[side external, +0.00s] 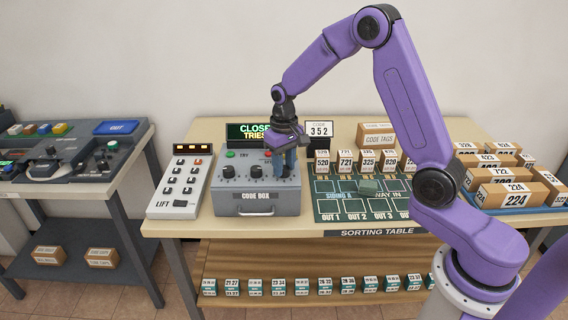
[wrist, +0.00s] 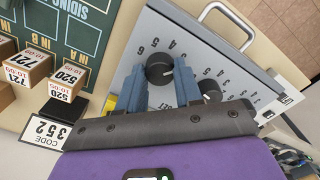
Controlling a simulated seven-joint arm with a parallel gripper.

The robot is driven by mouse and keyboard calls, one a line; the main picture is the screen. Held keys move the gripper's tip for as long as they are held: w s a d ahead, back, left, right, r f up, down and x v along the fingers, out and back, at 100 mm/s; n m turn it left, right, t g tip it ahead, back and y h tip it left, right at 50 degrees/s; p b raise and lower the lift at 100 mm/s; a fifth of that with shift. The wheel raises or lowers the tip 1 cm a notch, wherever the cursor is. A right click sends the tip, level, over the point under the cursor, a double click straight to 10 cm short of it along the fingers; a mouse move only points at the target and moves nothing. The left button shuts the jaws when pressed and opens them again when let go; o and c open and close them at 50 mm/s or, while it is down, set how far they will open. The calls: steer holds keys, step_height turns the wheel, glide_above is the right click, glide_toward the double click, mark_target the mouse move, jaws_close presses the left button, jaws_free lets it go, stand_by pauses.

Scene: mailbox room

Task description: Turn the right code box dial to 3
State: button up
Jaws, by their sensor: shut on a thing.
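The grey code box (side external: 256,202) stands on the sorting table with a row of black dials on its sloped face. The left dial (side external: 228,171) and the middle dial (side external: 254,171) show clearly in the side view. My gripper (side external: 283,165) reaches down over the right dial and mostly hides it there. In the wrist view, the blue-grey fingers of my gripper (wrist: 160,88) are shut on the right dial (wrist: 160,68), one on each side. Another dial (wrist: 209,90) shows beside the right finger.
A card reading 352 (side external: 319,130) stands behind the box, beside a lit display (side external: 248,132). The lift keypad (side external: 180,187) is to the left. The green siding board (side external: 335,207) and numbered boxes (side external: 345,162) are to the right.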

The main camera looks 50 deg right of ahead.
mark_target(284, 168)
steer(key=o, duration=1)
steer(key=shift+o, duration=0.2)
step_height(284, 168, up, 17)
steer(key=shift+r, duration=0.2)
steer(key=s+a+f+n, duration=0.3)
steer(key=s+a+n, duration=0.45)
steer(key=s, duration=0.65)
steer(key=s+d+f+n, duration=0.1)
steer(key=s+f+n, duration=0.2)
steer(key=s, duration=0.7)
steer(key=s+d+f+n, duration=0.1)
steer(key=s+f+n, duration=0.2)
steer(key=s, duration=0.7)
